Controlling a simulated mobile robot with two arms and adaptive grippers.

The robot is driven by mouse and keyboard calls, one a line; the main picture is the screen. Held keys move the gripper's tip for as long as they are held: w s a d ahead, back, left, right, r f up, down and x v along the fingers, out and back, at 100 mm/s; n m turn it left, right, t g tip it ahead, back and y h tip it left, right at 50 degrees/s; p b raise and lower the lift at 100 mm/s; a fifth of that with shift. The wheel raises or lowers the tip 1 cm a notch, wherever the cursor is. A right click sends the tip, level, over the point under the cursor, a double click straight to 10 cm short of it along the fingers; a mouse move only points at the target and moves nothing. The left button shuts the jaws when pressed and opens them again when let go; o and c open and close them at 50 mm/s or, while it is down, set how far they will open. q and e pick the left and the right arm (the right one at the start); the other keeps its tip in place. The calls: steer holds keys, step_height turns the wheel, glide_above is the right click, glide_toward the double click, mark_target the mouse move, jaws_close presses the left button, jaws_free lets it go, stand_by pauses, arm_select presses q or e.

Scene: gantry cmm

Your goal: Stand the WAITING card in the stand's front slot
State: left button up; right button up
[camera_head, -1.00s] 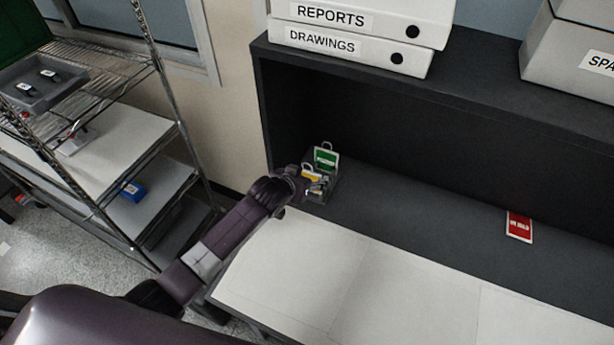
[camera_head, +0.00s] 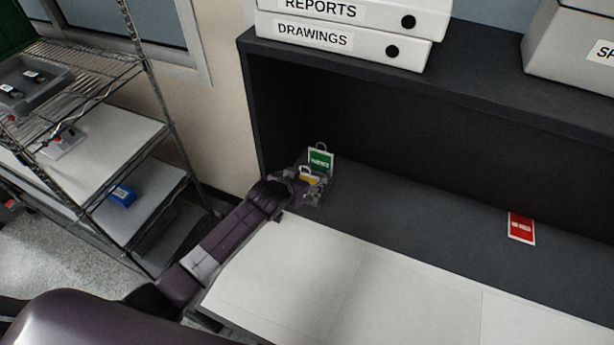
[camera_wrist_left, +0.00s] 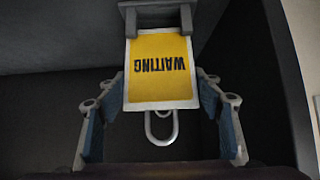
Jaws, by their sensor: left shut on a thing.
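The yellow WAITING card (camera_wrist_left: 160,72) reads upside down in the left wrist view, with its wire loop toward my wrist. My left gripper (camera_wrist_left: 162,100) is shut on it, with one blue-padded finger at each side edge. The card's far end meets a grey holder part of the stand (camera_wrist_left: 157,14); I cannot tell how deep it sits there. In the head view my left gripper (camera_head: 304,190) is at the stand, and the yellow card (camera_head: 308,179) shows in front of a green card (camera_head: 320,161) standing in it. The gripper hides much of the stand. My right gripper is out of view.
A red card (camera_head: 521,228) lies on the dark shelf surface (camera_head: 420,205) to the right. REPORTS and DRAWINGS binders (camera_head: 345,38) lie on top of the unit. A wire rack (camera_head: 150,105) stands at left. The pale worktop (camera_head: 380,295) in front is clear.

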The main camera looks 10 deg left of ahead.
arm_select(q)
steer(key=shift+w+f, duration=0.15)
steer(key=shift+f, duration=0.35)
steer(key=shift+r, duration=0.1)
steer(key=shift+f, duration=0.35)
steer(key=o, duration=1.1)
steer(key=shift+c, duration=0.9)
